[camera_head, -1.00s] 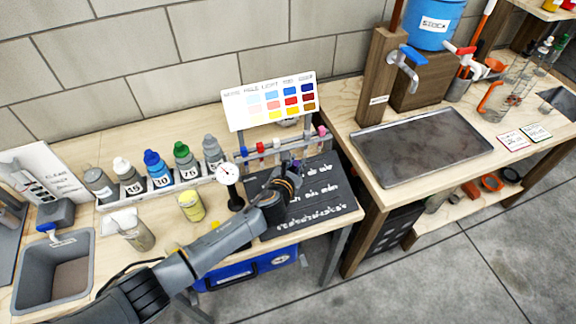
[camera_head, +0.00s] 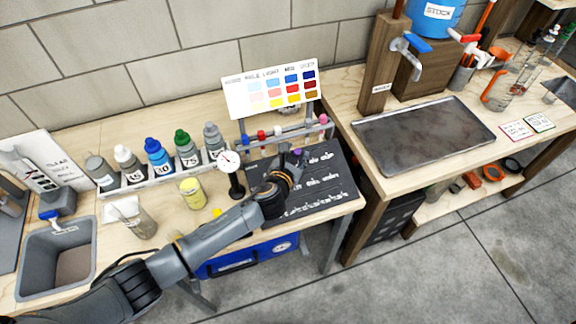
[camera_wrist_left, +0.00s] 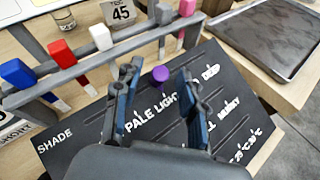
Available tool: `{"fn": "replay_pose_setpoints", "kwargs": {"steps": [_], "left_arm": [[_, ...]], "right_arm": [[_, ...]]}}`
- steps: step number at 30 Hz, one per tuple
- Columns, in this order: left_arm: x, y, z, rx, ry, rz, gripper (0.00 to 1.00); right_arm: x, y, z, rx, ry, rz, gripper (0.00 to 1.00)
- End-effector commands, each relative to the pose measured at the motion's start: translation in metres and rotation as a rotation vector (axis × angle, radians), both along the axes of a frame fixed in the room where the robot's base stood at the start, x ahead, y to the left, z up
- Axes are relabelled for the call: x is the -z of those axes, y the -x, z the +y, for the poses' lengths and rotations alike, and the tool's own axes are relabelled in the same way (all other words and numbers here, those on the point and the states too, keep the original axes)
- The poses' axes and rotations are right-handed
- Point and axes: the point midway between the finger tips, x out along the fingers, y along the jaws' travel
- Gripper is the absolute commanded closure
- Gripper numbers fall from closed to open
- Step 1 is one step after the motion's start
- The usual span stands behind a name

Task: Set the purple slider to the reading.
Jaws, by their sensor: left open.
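The purple slider knob (camera_wrist_left: 160,74) sits at the upper edge of the dark board (camera_wrist_left: 225,88), near the words PALE and LIGHT. It also shows in the head view (camera_head: 298,153), just beyond my gripper. My left gripper (camera_wrist_left: 157,85) is open over the board, with one finger on each side of the knob in the wrist view. I cannot tell whether either finger touches it. The board also shows in the head view (camera_head: 325,182), partly hidden by my gripper. It carries rows of white lettering, and SHADE labels the top row. My right gripper is not in view.
A rack behind the board holds a blue (camera_wrist_left: 17,73), a red (camera_wrist_left: 62,52), grey and pink (camera_wrist_left: 187,8) clips. A round dial (camera_head: 228,160) stands left of the board. A colour chart (camera_head: 270,92) stands behind. Several bottles line the left bench.

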Motion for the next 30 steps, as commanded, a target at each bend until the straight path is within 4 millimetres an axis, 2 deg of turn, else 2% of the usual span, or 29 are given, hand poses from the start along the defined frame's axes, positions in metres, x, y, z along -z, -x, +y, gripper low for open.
{"fn": "replay_pose_setpoints", "kwargs": {"steps": [9,15,20,30], "left_arm": [[-0.022,0.055,0.020,0.003,0.000,0.001,0.59],[-0.033,0.079,0.028,0.002,0.000,0.002,0.59],[-0.036,0.087,0.031,0.000,-0.001,0.002,0.59],[-0.036,0.087,0.031,0.001,0.000,0.001,0.59]], "right_arm": [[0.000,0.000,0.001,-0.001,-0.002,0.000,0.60],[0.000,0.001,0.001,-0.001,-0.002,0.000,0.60],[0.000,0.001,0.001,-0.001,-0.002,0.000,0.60],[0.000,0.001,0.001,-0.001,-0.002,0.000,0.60]]}}
